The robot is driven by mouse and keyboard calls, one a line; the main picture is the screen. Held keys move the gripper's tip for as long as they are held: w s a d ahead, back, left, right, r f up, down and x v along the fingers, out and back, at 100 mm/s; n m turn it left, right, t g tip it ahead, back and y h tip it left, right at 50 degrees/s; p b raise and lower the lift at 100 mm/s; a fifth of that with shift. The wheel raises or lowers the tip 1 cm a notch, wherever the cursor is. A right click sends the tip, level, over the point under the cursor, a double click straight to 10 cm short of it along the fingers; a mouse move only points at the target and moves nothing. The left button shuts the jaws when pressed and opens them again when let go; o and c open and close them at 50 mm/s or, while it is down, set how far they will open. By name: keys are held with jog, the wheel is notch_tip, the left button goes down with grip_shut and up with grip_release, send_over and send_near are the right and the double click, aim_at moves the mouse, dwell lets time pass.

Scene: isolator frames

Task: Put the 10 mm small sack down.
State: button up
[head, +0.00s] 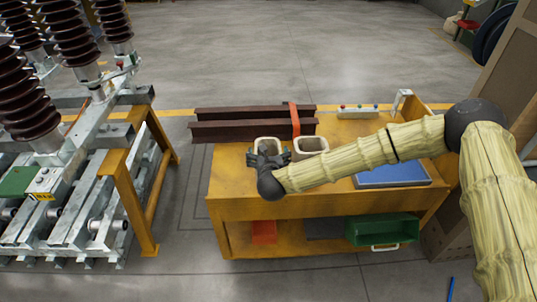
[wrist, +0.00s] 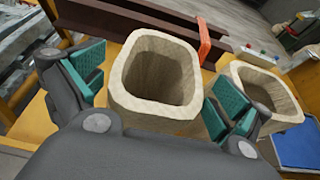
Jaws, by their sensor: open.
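A small beige open-topped sack (head: 268,143) stands upright on the left part of the yellow bench (head: 235,185). It shows large in the wrist view (wrist: 165,122), its square mouth up and its inside empty. My gripper (head: 270,158) is open, with one teal-padded finger on each side of this sack; the fingers also show in the wrist view (wrist: 157,85). The left pad looks apart from the wall; the right pad is close to it, and I cannot tell if it touches. A second beige sack (head: 312,142) stands just to the right. No size marking is readable, and the first sack's base is hidden.
Brown steel beams (head: 245,131) with an orange strap (head: 294,118) lie behind the sacks. A button box (head: 357,111) and a blue panel (head: 390,175) are on the bench's right. A green crate (head: 382,231) is on the lower shelf. Insulator equipment (head: 70,190) stands left.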

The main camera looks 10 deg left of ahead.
jog(key=b+v, duration=0.2)
jog(key=v, duration=1)
jog(key=s+d+f+n+g, duration=0.4)
jog(key=s+d+f+n, duration=0.2)
jog(key=s+f+n, duration=0.4)
jog(key=s+d+f+n+g, duration=0.3)
jog(key=s+d+f+n, duration=0.3)
jog(key=s+f+n, duration=0.45)
jog(key=s+d+f+n+g+h, duration=0.2)
jog(key=s+d+n, duration=0.4)
jog(key=d, duration=0.6)
jog(key=s+d+f+n+g+h, duration=0.1)
jog(key=s+d+f+n+g, duration=0.3)
jog(key=s+d, duration=0.5)
jog(key=d+n, duration=0.2)
jog(key=d, duration=0.1)
jog(key=shift+s+d+f+h, duration=0.2)
jog(key=shift+d+f+h, duration=0.1)
jog(key=shift+h, duration=0.1)
jog(key=shift+c, duration=0.2)
